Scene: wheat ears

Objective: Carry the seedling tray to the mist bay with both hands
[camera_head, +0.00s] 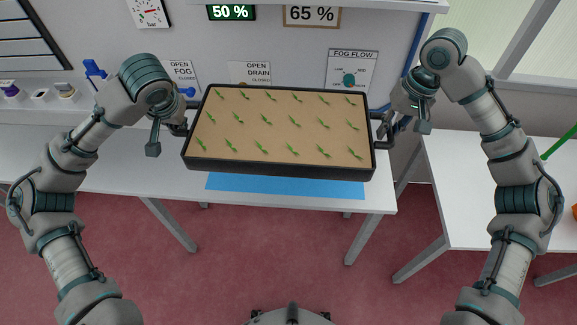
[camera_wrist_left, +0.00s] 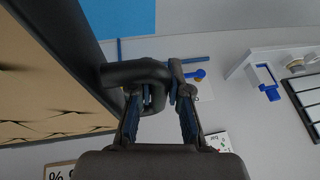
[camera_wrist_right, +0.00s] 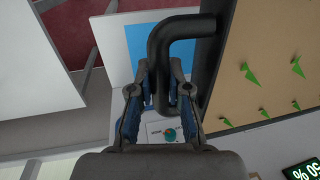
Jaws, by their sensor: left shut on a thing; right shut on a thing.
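The seedling tray (camera_head: 280,172) is a black-rimmed tray with brown soil and rows of small green seedlings. It is held up level above the white table, over a blue mat (camera_head: 285,187). My left gripper (camera_head: 182,126) is shut on the tray's left handle; in the left wrist view the fingers (camera_wrist_left: 160,98) close around the black handle (camera_wrist_left: 135,73). My right gripper (camera_head: 384,130) is shut on the right handle; in the right wrist view the fingers (camera_wrist_right: 163,90) close around the black handle (camera_wrist_right: 160,50).
The white table (camera_head: 125,170) stands against the wall, with small items (camera_head: 40,95) at its left. A blue valve handle (camera_head: 93,68) sits at left. Signs read FOG, OPEN DRAIN and FOG FLOW (camera_head: 350,70). A second white table (camera_head: 470,195) stands at right, with a gap between.

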